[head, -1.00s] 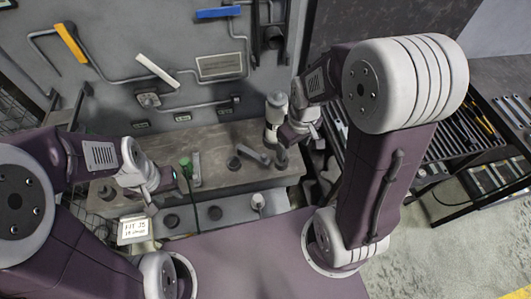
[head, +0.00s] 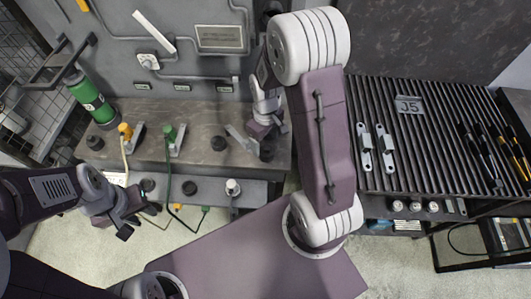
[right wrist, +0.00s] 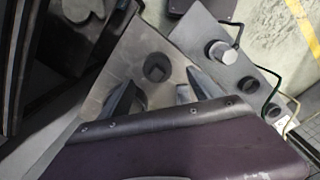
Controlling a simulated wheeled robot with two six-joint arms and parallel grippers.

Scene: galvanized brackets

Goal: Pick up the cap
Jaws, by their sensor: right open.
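Several dark round caps sit on the workbench. One black cap (right wrist: 158,68) with a square recess lies just beyond my right fingertips in the right wrist view; in the head view a dark cap (head: 267,152) shows just below that gripper. My right gripper (head: 264,126) is open and empty over the bench's right end; its two fingers (right wrist: 162,92) are spread in the wrist view. Other black caps stand at the bench middle (head: 219,143) and left end (head: 95,142). My left gripper (head: 131,215) looks open and empty, in front of the bench's lower step. Which cap is meant is unclear.
A light-topped knob (head: 232,187) and dark round pieces (head: 190,188) line the front step. Green (head: 169,133) and yellow (head: 125,131) cable plugs stand on the bench (head: 200,115). A green cylinder (head: 88,97) is at left. A ribbed rack (head: 400,150) with brackets stands right.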

